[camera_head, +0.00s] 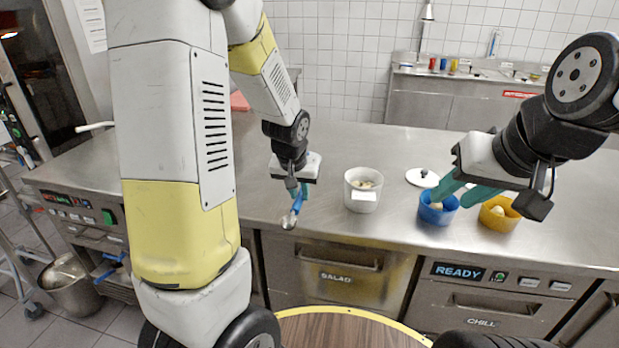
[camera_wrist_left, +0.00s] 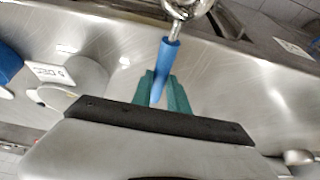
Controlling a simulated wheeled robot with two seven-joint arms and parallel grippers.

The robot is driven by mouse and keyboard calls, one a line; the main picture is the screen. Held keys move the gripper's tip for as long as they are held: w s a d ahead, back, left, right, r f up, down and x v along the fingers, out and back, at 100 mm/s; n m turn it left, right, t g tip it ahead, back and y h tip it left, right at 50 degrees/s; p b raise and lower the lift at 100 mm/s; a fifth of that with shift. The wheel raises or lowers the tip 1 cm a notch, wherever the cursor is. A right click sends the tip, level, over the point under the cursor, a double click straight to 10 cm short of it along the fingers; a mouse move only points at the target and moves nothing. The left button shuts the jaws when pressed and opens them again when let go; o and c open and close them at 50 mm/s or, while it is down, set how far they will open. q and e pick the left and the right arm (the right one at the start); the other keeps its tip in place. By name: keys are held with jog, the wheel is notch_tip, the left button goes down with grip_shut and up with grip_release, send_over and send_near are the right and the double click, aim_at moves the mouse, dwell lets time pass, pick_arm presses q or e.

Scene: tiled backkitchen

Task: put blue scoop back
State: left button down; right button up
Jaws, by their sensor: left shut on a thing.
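The blue scoop has a blue handle (camera_head: 297,204) and a metal head (camera_head: 289,221). My left gripper (camera_head: 299,192) is shut on the handle and holds the scoop with its head pointing down, near the front of the steel counter. In the left wrist view the blue handle (camera_wrist_left: 168,58) runs between the teal fingers (camera_wrist_left: 165,88), with the metal head beyond them. My right gripper (camera_head: 458,190) is open, its two teal fingers apart above the blue bowl (camera_head: 436,214) and the yellow bowl (camera_head: 499,219).
A white tub (camera_head: 354,197) with pale contents and a blank-looking label stands right of the scoop. A white lid (camera_head: 420,178) lies behind the blue bowl. Steel drawers (camera_head: 340,285) are below the counter edge. Counter room is clear left of my left gripper.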

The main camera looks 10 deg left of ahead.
pick_arm(q)
jog(key=w+a, duration=0.1)
jog(key=w, duration=0.3)
jog(key=w+a+f, duration=0.1)
jog(key=w, duration=0.4)
jog(key=w+a, duration=0.1)
jog(key=w, duration=0.4)
jog(key=shift+f, duration=0.2)
jog(key=shift+w+f, duration=0.1)
jog(key=shift+f, duration=1.65)
jog(key=shift+f, duration=0.1)
jog(key=c, duration=1.3)
grip_release()
